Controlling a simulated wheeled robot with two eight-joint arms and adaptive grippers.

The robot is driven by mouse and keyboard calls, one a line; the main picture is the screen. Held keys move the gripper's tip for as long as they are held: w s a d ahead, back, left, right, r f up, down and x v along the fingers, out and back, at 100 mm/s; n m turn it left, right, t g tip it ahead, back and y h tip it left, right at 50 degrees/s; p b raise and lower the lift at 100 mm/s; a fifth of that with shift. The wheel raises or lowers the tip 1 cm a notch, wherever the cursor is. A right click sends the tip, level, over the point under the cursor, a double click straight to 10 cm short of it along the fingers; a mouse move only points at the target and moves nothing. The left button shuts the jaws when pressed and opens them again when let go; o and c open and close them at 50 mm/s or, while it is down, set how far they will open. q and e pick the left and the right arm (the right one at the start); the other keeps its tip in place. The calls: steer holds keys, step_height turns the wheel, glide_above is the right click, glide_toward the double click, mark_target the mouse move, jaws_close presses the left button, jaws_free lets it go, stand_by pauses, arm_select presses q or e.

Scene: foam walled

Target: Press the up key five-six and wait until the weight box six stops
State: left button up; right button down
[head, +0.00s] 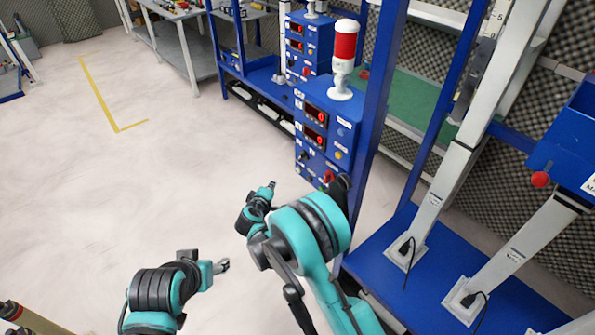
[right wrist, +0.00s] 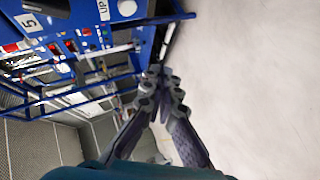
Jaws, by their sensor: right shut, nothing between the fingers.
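A blue control box (head: 316,165) with a red-and-white beacon (head: 344,60) on top stands on the blue frame. It carries displays, knobs and buttons. In the right wrist view, an UP label (right wrist: 103,10) sits beside a white round button (right wrist: 127,8) on a blue panel. I cannot read which key is five-six. A blue box (head: 570,140) at the right edge may be a weight box; its number is unreadable. My right gripper (head: 271,186) is left of the control box, shut and empty; its fingertips also show in the right wrist view (right wrist: 160,80). My left gripper (head: 223,266) is low, over the floor.
A second blue control box (head: 308,45) stands farther back. Blue posts and pale columns (head: 440,190) rise from a blue base (head: 375,265) at the right. The pale floor (head: 130,190) at the left is open, with a yellow line (head: 98,100).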

mark_target(299, 170)
steer(key=w+d, duration=0.5)
steer(key=d, duration=0.1)
steer(key=shift+d, duration=0.35)
steer(key=shift+d, duration=0.1)
stand_by(1.2)
steer(key=shift+w+d, duration=0.2)
steer(key=shift+d, duration=0.05)
